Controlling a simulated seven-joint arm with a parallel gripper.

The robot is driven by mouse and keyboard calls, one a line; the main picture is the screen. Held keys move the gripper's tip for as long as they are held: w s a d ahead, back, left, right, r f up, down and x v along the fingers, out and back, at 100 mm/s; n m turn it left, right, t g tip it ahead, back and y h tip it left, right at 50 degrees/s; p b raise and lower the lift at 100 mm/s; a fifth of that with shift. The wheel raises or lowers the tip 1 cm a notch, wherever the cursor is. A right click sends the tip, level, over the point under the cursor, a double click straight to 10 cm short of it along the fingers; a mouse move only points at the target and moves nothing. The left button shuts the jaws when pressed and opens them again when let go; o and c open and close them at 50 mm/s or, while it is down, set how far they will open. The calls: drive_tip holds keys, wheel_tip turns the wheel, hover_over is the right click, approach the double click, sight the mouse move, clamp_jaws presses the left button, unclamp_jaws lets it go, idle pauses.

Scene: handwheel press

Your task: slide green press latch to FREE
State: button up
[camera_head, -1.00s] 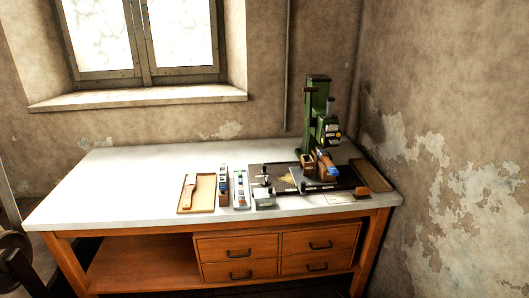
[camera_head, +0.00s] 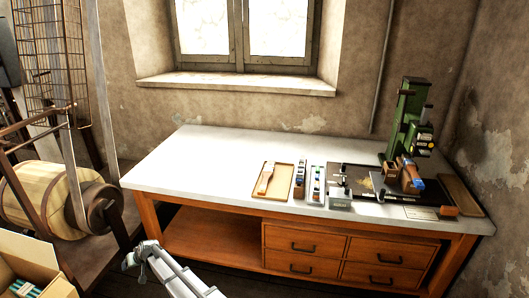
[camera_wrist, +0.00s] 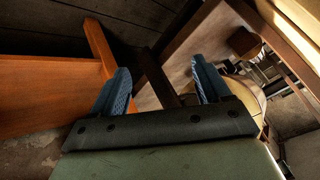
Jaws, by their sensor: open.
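The green press (camera_head: 408,115) stands at the right end of the white workbench (camera_head: 215,165) in the head view. Its latch is too small to tell apart, and I cannot read its position. Part of my arm shows at the bottom of the head view, in front of the bench and well away from the press. In the wrist view my gripper (camera_wrist: 163,88) has its two blue fingers wide apart with nothing between them. Behind them are orange wooden bench legs and the floor. The press does not show in the wrist view.
The bench's left part is clear. A wooden barrel (camera_head: 48,196) and a cardboard box (camera_head: 50,272) are at the left. A wall is close on the right.

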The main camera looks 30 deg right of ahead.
drive_tip(key=w+d+r+n+t+h, duration=0.1)
drive_tip(key=w+d+r+n, duration=0.4)
drive_tip(key=w+r, duration=0.8)
drive_tip(key=w+d+r+n+t+h, duration=0.1)
drive_tip(key=w+d+r+n+h, duration=0.15)
drive_tip(key=w+d+r, duration=1)
drive_tip(key=d+r, duration=0.5)
drive_tip(key=r, duration=0.1)
drive_tip(key=s+d+m+g+h, duration=0.1)
drive_tip(key=s+d+m, duration=0.15)
drive_tip(key=d, duration=0.95)
drive_tip(key=s+d+m+g+h, duration=0.15)
drive_tip(key=s+d, duration=0.25)
drive_tip(key=d, duration=0.9)
wheel_tip(320, 180, up, 4)
drive_tip(key=m+g+y, duration=0.2)
drive_tip(key=m+g, duration=0.4)
drive_tip(key=m, duration=0.6)
hover_over(344, 165)
drive_tip(key=shift+w+d+f, duration=0.1)
drive_tip(key=shift+w+f, duration=0.05)
drive_tip(key=shift+f, duration=0.4)
wheel_tip(344, 165, down, 9)
drive_tip(key=shift+r, duration=0.1)
